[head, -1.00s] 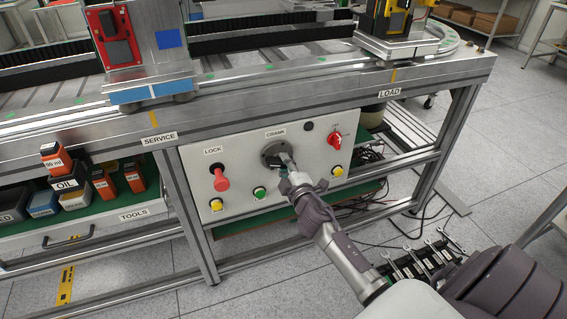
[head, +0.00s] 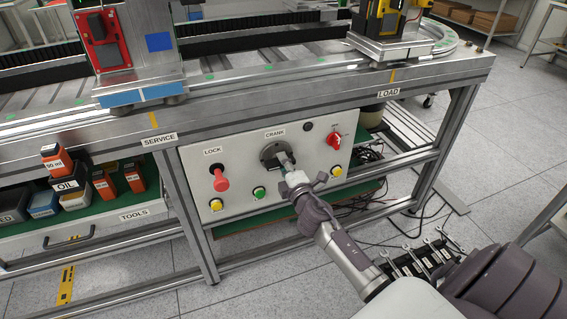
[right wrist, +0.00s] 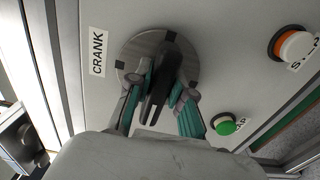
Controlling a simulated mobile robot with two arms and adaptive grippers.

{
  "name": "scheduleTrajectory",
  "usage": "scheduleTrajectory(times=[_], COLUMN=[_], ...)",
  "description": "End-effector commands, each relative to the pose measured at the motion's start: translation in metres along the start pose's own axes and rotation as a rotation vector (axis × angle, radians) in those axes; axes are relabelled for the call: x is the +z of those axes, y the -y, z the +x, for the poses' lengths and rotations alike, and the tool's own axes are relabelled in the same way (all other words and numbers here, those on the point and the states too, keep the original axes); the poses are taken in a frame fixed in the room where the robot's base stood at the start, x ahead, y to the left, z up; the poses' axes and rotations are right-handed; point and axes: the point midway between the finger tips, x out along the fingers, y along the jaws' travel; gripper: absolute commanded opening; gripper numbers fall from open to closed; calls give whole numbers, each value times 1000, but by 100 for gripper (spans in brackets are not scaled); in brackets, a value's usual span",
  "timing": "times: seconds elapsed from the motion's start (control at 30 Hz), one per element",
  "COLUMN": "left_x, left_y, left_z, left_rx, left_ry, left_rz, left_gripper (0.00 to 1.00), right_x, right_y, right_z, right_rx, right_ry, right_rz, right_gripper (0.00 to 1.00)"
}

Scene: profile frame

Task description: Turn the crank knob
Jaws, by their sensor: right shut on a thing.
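The crank knob is a round grey disc (head: 271,153) under the CRANK label on the white control panel (head: 240,200). In the right wrist view its black bar handle (right wrist: 171,62) stands across the grey disc (right wrist: 139,50). My right gripper (head: 286,164) is at the knob in the head view and hides part of it. In the right wrist view its teal-padded fingers (right wrist: 159,92) lie on both sides of the black handle and are shut on it. My left gripper is not in view.
The panel also carries a red LOCK knob (head: 221,182), a red switch (head: 334,138), a green button (head: 259,193) and yellow buttons (head: 216,205). Carriages (head: 141,72) stand on the track above. A tools drawer (head: 75,232) with bottles is at left.

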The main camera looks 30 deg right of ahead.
Motion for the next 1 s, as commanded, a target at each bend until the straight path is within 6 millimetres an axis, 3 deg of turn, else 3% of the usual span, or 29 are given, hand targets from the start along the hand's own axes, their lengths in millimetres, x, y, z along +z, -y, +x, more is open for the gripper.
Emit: scheduleTrajectory(times=[0.17, 0.2, 0.33, 0.67, 0.77, 1.0], left_x=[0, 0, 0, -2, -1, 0], left_y=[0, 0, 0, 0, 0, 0], left_z=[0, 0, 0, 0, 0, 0], left_rx=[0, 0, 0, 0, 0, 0], left_ry=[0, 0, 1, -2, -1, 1], left_rz=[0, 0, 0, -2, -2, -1], left_gripper=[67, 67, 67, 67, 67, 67], right_x=[-1, -1, 0, 0, 0, -1], right_y=[2, 2, 2, 1, 2, 2], right_z=[-1, -1, -1, -3, -14, -64], right_rx=[-4, -4, -3, -2, -3, -5], right_ry=[-1, -1, -1, -1, -1, -1], right_rz=[0, 0, 1, 2, 2, 4], right_gripper=[0, 27, 46, 46, 46, 46])
